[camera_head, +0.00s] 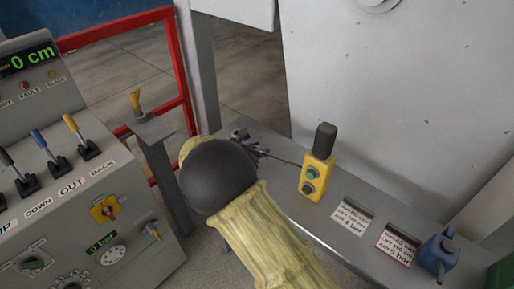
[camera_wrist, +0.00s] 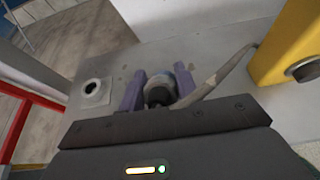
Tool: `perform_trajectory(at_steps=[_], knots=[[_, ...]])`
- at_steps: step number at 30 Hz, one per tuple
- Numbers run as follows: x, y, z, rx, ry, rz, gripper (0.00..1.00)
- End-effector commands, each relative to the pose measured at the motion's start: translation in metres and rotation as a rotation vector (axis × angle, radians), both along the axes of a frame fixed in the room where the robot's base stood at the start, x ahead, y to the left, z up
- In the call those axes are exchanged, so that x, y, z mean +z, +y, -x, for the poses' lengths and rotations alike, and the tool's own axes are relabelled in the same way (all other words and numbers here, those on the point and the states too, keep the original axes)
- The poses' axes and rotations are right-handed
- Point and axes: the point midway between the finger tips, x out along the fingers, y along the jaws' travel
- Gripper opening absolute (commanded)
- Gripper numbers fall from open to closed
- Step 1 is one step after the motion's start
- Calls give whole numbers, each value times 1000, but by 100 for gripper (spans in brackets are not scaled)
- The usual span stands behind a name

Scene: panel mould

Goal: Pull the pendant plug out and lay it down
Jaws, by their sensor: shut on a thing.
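My gripper (camera_wrist: 159,82) has its two purple fingers shut on the pendant plug (camera_wrist: 160,93), a dark round piece with a grey-blue part behind it. A grey cable (camera_wrist: 222,73) runs from the plug to the right, toward the yellow pendant (camera_wrist: 287,45). The pendant stands upright on the bench in the head view (camera_head: 318,176). A square metal socket plate with an empty dark hole (camera_wrist: 93,91) lies left of the fingers, apart from the plug. I cannot tell whether the plug touches the bench. In the head view my arm mostly hides the gripper and plug.
The grey bench (camera_head: 292,205) carries two label cards (camera_head: 352,214) (camera_head: 397,245) and a blue can (camera_head: 438,254) at right. A lever console (camera_head: 75,190) and a red rail (camera_head: 183,85) stand at left. A large pale panel (camera_head: 400,90) rises behind the bench.

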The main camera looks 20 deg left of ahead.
Motion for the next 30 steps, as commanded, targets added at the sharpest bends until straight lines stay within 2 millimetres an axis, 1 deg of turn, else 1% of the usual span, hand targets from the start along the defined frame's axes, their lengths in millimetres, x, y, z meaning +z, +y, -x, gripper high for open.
perform_trajectory(at_steps=[1, 3, 9, 26, 27, 29, 30], knots=[[-9, 1, 0, 1, 0, 0, 1], [-16, 1, 0, 2, 0, -1, 1], [-28, 1, 1, 3, 0, -1, 1], [-29, 1, 1, 3, 0, -1, 1], [-29, 1, 1, 3, 0, -1, 38], [-29, 1, 1, 2, 0, -1, 50], [-29, 1, 1, 2, 0, -1, 58]])
